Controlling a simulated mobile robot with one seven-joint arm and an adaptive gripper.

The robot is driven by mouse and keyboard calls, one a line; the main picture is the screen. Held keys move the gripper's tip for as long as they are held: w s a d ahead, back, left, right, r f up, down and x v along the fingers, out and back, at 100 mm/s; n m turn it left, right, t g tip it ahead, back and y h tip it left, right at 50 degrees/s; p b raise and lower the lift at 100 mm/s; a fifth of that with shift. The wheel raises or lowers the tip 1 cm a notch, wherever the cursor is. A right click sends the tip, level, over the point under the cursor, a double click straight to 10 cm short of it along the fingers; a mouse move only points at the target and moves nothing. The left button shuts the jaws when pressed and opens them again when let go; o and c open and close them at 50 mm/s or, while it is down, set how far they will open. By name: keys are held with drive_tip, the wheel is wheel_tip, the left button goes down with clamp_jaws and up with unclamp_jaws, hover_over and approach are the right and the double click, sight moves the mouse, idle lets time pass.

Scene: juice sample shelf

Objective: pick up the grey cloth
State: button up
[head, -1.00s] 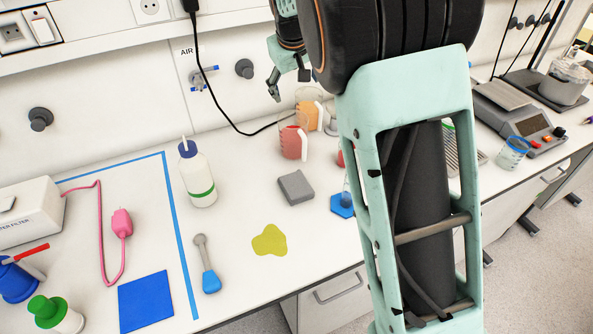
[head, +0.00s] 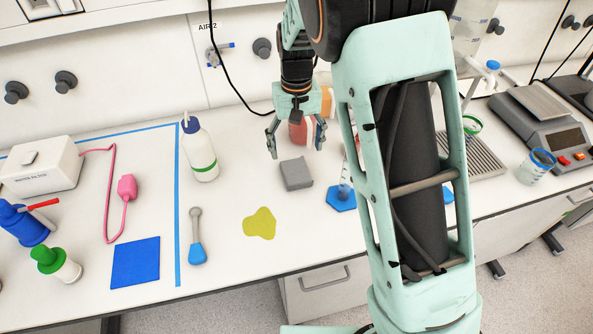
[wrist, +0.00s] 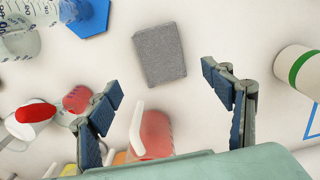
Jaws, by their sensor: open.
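The grey cloth (head: 296,174) is a folded, roughly square pad lying flat on the white bench. In the wrist view the grey cloth (wrist: 159,55) lies beyond the fingertips, near the middle between them. My gripper (head: 296,148) is open and empty, pointing down above and behind the cloth. In the wrist view my gripper's two fingers (wrist: 168,90) are spread wide, with a clear gap to the cloth.
A yellow-green spill (head: 260,223) lies in front. Bare bench surrounds the cloth.

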sight(296, 169)
wheel_tip(296, 169, down, 8)
drive_tip(key=shift+s+r+p, duration=0.1)
drive_tip(key=shift+p, duration=0.55)
drive_tip(key=c, duration=1.2)
drive_tip(key=shift+o, duration=0.2)
